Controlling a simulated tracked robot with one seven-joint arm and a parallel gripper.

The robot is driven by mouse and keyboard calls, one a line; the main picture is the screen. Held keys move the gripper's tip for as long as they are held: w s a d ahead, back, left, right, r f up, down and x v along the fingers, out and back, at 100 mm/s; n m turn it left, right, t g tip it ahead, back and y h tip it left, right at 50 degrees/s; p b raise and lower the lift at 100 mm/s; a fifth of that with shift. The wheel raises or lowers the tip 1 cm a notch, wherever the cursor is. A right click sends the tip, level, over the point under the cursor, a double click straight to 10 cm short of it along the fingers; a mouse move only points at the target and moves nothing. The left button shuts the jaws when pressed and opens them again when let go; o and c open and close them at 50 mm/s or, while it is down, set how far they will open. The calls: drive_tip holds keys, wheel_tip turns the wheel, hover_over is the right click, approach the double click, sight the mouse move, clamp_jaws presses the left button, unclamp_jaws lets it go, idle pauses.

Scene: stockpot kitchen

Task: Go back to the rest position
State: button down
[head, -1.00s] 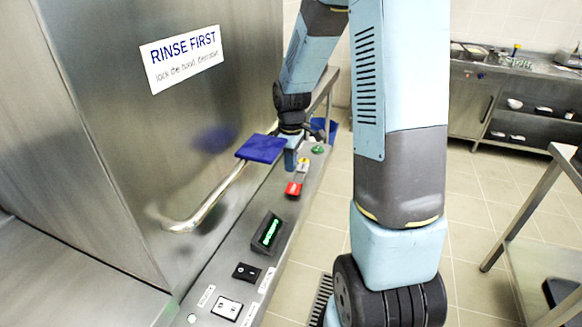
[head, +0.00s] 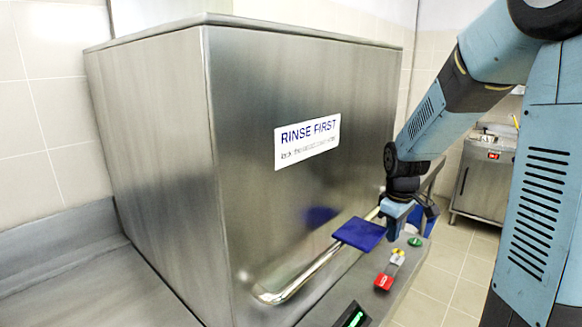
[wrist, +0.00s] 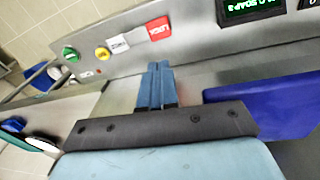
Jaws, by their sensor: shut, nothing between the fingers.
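My gripper (head: 396,216) is shut and empty in the head view, at the end of my bent arm. It hangs beside the blue pad (head: 360,234) on the hood's bar handle (head: 305,276), near the front control strip. In the wrist view the two light-blue fingers (wrist: 156,72) lie together with nothing between them. The blue pad (wrist: 265,112) shows to their right, and the red lock switch (wrist: 158,28) lies just beyond them. I cannot tell whether the fingers touch anything.
The large steel hood (head: 290,200) stands close on the left with its "RINSE FIRST" sign (head: 307,142). The strip carries a red switch (head: 383,282), a green button (head: 415,241) and a lit display (head: 352,314). Tiled floor (head: 450,290) is open to the right; a steel cabinet (head: 484,182) stands behind.

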drive_tip(key=s+a+r+m+t, duration=0.1)
drive_tip(key=s+r+m, duration=0.3)
drive_tip(key=s+r, duration=0.4)
drive_tip(key=s+a+r+m+t, duration=0.1)
drive_tip(key=s+r+m+t, duration=0.2)
drive_tip(key=s+r, duration=0.4)
drive_tip(key=s+m, duration=0.1)
drive_tip(key=s, duration=0.5)
drive_tip(key=shift+a+r+y, duration=0.3)
drive_tip(key=shift+a+r, duration=0.1)
